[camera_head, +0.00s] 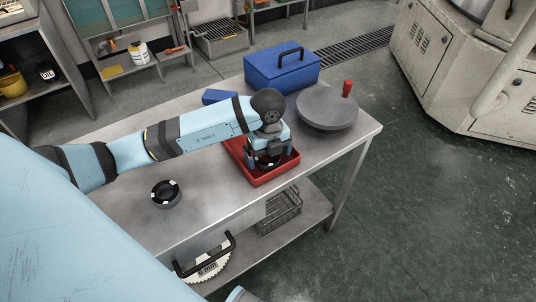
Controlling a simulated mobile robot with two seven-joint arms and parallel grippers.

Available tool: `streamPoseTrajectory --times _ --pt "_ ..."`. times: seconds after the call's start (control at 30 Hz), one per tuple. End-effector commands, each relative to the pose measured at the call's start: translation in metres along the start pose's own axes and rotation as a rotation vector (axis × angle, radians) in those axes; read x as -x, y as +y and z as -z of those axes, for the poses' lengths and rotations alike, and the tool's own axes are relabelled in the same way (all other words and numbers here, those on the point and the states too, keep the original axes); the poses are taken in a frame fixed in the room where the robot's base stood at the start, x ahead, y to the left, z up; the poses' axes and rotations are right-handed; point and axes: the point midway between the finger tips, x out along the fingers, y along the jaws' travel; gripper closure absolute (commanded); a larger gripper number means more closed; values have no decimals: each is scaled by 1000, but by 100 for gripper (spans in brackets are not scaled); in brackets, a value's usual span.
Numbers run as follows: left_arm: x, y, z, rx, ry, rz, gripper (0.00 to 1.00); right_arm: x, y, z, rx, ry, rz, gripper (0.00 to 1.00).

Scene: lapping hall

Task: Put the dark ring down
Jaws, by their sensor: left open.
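One dark ring (166,194) with light marks on its rim lies on the grey table, left of the red tray (263,181). A second dark ring (267,161) is in the red tray, below and between the fingers of my left gripper (268,158). My left arm comes in from the left and the gripper points down into the tray. The gripper is open around this ring; whether a finger touches it is hard to tell. The gripper hides part of the ring and the tray's middle. My right gripper is not in view.
A blue toolbox (283,68) with a black handle and a round grey plate (327,110) with a red knob stand behind the tray. A small blue block (219,96) lies behind my arm. The table's front left is mostly clear. A wire basket (279,212) is on the lower shelf.

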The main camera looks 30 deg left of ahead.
Motion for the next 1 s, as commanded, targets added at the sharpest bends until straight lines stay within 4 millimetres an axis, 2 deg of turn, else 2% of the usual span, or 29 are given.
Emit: streamPoseTrajectory --times 0.3,0.5,0.7,1.0 --pt "68 -1 -1 -1 -2 4 1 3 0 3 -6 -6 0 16" --pt "101 0 0 0 -2 2 1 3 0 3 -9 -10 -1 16" --pt "113 0 0 -1 -1 0 1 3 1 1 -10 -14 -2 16" --pt "114 0 0 0 0 0 1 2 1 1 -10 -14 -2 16"
